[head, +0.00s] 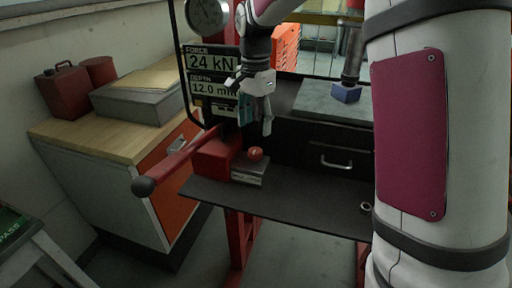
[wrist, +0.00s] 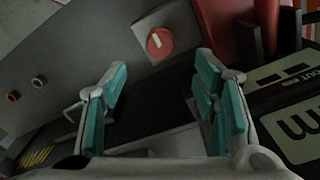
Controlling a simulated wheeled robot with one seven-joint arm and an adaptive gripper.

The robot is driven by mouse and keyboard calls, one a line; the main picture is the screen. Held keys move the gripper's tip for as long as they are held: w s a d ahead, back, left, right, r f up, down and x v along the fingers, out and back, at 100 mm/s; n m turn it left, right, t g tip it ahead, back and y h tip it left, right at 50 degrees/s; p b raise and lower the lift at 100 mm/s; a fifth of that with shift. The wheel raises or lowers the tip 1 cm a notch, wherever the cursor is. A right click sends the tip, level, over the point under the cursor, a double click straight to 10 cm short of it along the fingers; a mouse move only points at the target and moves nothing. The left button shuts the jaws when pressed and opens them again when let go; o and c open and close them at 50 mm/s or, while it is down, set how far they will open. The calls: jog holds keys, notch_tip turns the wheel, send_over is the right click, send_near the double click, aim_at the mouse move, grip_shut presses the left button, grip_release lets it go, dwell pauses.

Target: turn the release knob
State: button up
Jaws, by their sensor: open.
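The release knob (head: 255,154) is a small round red knob on a grey block on the dark shelf of the press, in the head view. In the wrist view the knob (wrist: 160,42) has a white mark across its face and sits beyond the fingertips, near the middle top. My gripper (head: 256,122) hangs just above the knob in the head view, fingers pointing down. In the wrist view my gripper (wrist: 162,76) is open, its teal finger pads well apart with nothing between them. The fingers are apart from the knob.
A red lever with a black grip (head: 145,186) sticks out to the left of the knob. A display panel (head: 211,62) reading 24 kN and 12.0 mm is behind my gripper. A blue block (head: 346,93) sits under the press ram. A small ring (head: 366,208) lies on the shelf at right.

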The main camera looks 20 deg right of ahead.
aim_at(255, 150)
notch_tip(255, 150, down, 9)
jog(key=shift+r+p, duration=0.1)
jog(key=shift+p, duration=0.45)
jog(key=shift+c, duration=0.3)
jog(key=c, duration=1.1)
